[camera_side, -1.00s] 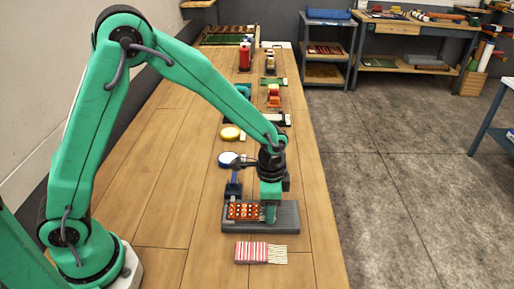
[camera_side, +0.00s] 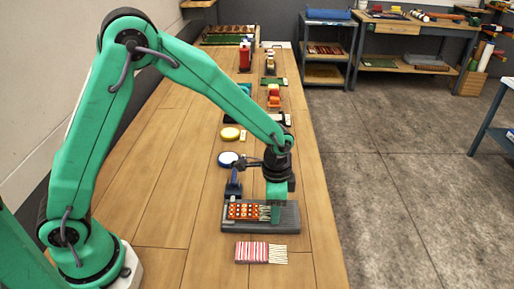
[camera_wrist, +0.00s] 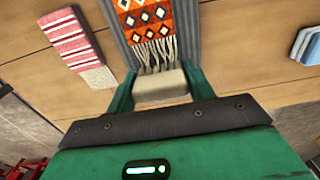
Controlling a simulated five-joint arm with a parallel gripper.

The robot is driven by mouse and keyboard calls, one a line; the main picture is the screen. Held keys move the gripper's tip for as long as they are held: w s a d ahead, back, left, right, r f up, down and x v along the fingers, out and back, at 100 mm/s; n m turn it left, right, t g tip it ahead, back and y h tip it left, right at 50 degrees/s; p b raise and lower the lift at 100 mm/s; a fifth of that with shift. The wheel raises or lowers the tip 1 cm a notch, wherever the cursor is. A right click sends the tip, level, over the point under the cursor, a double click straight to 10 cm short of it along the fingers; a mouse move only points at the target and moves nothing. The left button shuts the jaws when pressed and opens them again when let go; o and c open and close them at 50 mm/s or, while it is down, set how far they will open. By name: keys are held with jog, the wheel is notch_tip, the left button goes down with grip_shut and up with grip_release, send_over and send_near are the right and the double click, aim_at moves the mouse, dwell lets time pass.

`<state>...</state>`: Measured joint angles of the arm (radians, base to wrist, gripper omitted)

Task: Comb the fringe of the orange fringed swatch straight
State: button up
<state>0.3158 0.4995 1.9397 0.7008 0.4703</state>
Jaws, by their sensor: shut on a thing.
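My gripper is shut on a cream block-shaped comb (camera_wrist: 160,84), at the fringe's outer ends. Its teeth are hidden. In the side view my gripper (camera_side: 277,215) is low over the board, right of the swatch.
A red-and-white striped swatch (camera_side: 252,252) with a cream fringe lies in front of the board. A blue clamp-like piece (camera_side: 234,184) stands at the board's back left. The bench's front left is clear.

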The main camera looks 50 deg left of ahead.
jog(key=shift+w+d+f, duration=0.1)
jog(key=shift+w+d, duration=0.65)
dwell(1.2)
dwell(0.3)
jog(key=shift+r, duration=2.6)
jog(key=shift+w, duration=0.1)
